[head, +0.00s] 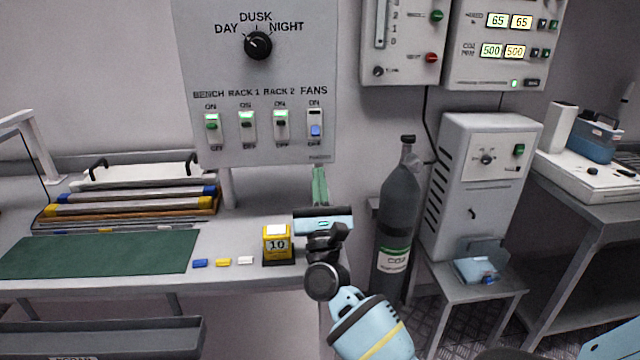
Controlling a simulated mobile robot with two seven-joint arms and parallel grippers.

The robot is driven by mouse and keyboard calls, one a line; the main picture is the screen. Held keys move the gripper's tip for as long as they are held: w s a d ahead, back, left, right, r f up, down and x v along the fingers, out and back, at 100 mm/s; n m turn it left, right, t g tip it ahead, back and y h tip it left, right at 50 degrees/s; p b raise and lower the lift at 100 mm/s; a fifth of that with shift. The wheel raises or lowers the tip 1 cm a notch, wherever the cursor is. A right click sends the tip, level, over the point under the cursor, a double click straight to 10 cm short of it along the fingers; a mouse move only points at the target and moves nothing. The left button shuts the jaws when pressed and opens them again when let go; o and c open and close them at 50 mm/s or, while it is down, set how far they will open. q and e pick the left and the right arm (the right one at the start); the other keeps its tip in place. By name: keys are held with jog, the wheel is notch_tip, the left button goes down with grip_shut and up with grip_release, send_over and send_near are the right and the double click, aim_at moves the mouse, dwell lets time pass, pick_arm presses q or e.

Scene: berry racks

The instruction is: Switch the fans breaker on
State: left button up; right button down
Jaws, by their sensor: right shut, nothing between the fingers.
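The fans breaker (315,124) is the rightmost of the switches on the grey wall panel (285,80). Its rocker shows blue at the lower, OFF end, and its upper end is dark. The bench, rack 1 and rack 2 breakers beside it show lit green at their ON ends. My right gripper (319,172) points up, just below the panel's lower edge and under the fans breaker. Its fingers are shut with nothing between them, and it looks apart from the breaker. My left gripper is not in view.
A day/dusk/night knob (257,45) is above the breakers. A yellow block marked 10 (277,241) stands on the bench left of my right wrist. A dark CO2 cylinder (398,225) and a grey cabinet (480,185) stand to the right. A green mat (100,253) lies at left.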

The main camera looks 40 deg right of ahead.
aim_at(316, 152)
jog(key=p+x, duration=0.1)
jog(key=x, duration=0.4)
jog(key=shift+w+d+r, duration=0.1)
jog(key=shift+w+r, duration=0.05)
jog(key=shift+r, duration=0.05)
jog(key=shift+w+d+r, duration=0.25)
jog(key=shift+w+r, duration=0.05)
jog(key=shift+w, duration=0.1)
